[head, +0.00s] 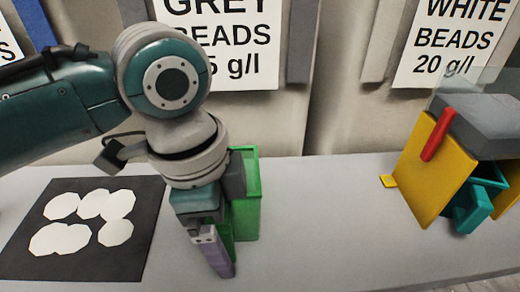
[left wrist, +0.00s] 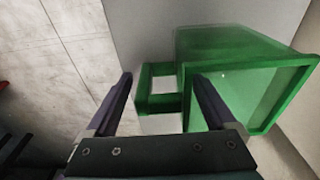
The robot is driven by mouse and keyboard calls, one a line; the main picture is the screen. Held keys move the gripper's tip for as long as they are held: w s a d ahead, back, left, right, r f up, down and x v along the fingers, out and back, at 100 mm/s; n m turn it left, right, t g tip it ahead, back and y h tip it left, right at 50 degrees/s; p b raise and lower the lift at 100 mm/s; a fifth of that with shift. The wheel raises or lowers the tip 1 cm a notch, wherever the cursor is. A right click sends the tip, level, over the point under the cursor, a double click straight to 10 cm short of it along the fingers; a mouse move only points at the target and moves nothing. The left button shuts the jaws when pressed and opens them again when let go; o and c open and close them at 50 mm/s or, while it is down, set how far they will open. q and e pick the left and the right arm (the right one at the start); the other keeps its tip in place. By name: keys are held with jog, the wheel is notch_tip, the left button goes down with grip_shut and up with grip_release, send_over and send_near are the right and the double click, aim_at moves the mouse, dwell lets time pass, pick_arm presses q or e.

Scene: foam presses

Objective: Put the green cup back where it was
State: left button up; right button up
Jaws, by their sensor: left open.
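The green cup (head: 249,190) is a box-like vessel standing on the grey counter, partly hidden behind my left gripper in the head view. In the left wrist view the cup (left wrist: 235,48) lies at the upper right, its open mouth facing the lower right. Its square loop handle (left wrist: 160,72) shows between the two fingertips. My left gripper (head: 214,252) points down beside the cup. In the wrist view the left gripper (left wrist: 162,78) is open, with its fingers on either side of the handle. I cannot tell whether a finger touches it. My right gripper is not in view.
A black mat (head: 142,248) with several white discs (head: 60,238) lies on the left. A yellow press (head: 425,175) with a red handle (head: 438,135) and teal part (head: 475,210) stands on the right. The counter (head: 330,220) between cup and press is mostly clear.

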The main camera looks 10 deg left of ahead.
pick_arm(q)
notch_tip(320, 180, up, 9)
jog(key=a+p, duration=0.1)
jog(key=shift+s, duration=0.15)
jog(key=shift+r, duration=0.1)
dwell(1.2)
